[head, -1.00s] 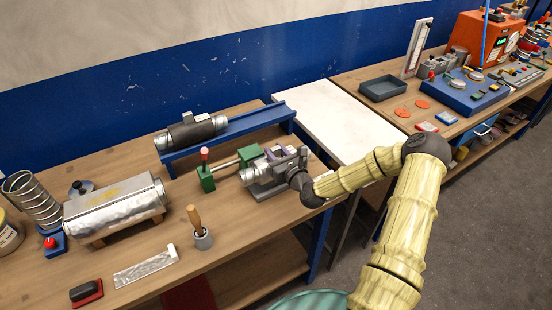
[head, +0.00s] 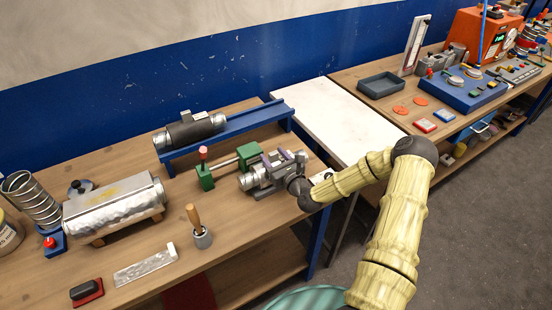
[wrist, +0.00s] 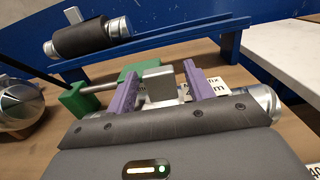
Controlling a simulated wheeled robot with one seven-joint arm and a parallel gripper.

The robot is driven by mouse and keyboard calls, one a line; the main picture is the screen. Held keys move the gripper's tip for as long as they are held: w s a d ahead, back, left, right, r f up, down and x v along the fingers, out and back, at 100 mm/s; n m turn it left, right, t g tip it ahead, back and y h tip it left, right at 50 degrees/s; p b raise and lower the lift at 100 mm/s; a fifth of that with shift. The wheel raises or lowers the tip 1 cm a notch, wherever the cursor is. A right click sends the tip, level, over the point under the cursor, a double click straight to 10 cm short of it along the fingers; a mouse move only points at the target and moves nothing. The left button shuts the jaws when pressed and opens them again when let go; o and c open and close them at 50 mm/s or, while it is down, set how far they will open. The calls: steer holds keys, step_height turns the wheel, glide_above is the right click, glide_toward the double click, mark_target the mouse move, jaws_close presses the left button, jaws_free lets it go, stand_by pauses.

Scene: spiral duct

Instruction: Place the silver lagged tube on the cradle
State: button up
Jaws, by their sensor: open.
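A silver-ended tube (head: 247,182) lies in front of the green posts; its right end shows in the wrist view (wrist: 262,103). It seems to rest on a low grey base (head: 266,192), perhaps the cradle; my gripper hides much of both. My gripper (head: 281,160) is directly over the tube. In the wrist view its two purple fingers (wrist: 157,92) stand apart on either side of a grey upright tab (wrist: 158,84). I cannot tell whether they touch it. A second silver-ended tube with a dark sleeve (head: 190,132) lies on the blue rail (head: 250,123) behind.
Green posts joined by a rod (head: 205,177) stand close behind and left of my gripper. A large foil-covered cylinder (head: 115,208) and a wooden-handled tool (head: 200,230) are further left. A white tabletop (head: 345,120) lies to the right.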

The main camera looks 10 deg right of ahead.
steer(key=shift+r, duration=0.15)
steer(key=shift+s+d, duration=0.1)
steer(key=shift+s, duration=0.1)
steer(key=b+v, duration=0.4)
steer(key=v, duration=0.7)
steer(key=shift+s, duration=0.3)
